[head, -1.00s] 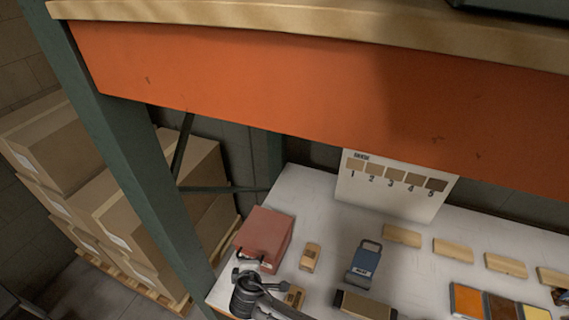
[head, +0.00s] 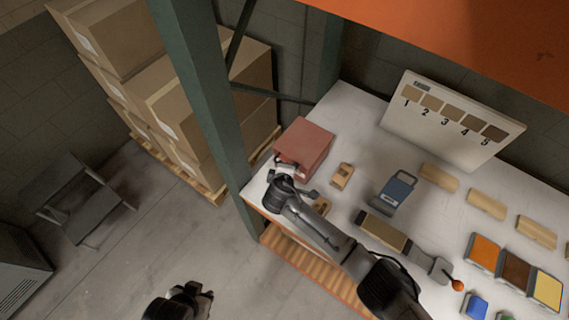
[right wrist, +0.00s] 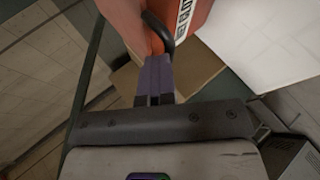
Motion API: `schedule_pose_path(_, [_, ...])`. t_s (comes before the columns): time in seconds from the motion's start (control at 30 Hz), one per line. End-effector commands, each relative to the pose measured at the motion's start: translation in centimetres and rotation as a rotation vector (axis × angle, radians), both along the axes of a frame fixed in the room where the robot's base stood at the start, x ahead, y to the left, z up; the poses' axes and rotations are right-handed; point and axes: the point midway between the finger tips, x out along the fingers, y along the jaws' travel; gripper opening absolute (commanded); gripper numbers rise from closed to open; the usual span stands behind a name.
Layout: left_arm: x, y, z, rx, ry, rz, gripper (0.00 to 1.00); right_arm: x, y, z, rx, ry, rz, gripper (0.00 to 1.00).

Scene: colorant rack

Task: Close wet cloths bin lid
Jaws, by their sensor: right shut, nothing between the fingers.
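The red wet cloths bin (head: 307,144) stands at the left end of the white shelf in the head view. Its front, with a partly visible white label, also shows at the top of the right wrist view (right wrist: 188,14). A curved black handle (right wrist: 160,30) is on it; whether the lid is fully down cannot be told. My right gripper (right wrist: 154,62) is shut and empty, its fingertips close to the handle; contact is unclear. In the head view my right arm reaches the bin's front from the lower right. My left gripper (head: 192,294) is low over the floor, its jaws unclear.
A green post (head: 205,100) stands just left of the bin. Right of it on the shelf are a small wooden block (head: 342,176), a blue tool (head: 394,190) and a brown-topped block (head: 384,231). An orange beam (head: 480,35) hangs above. Stacked cartons (head: 180,85) stand behind.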

Motion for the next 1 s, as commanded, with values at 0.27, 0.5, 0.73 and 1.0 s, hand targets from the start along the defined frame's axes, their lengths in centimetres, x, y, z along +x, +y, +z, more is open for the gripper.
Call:
schedule_pose_path(0.27, [0.0, -0.2, 4.6, -0.008, -0.001, 0.006, 0.36, -0.8, 0.3, 4.0, 0.0, 0.004, 0.001, 0.0])
schedule_pose_path(0.5, [0.1, -0.2, 3.6, -0.006, -0.002, 0.004, 0.36, -4.5, 1.0, 5.1, 0.002, 0.0, 0.004, 0.0])
schedule_pose_path(0.73, [0.0, 0.0, 3.3, -0.001, 0.001, 0.002, 0.36, -7.6, 1.3, 6.6, 0.001, -0.002, 0.003, 0.0])
schedule_pose_path(1.0, [0.0, 0.2, 3.1, 0.005, 0.0, -0.004, 0.36, -9.5, 1.6, 7.6, -0.001, -0.003, 0.003, 0.0])
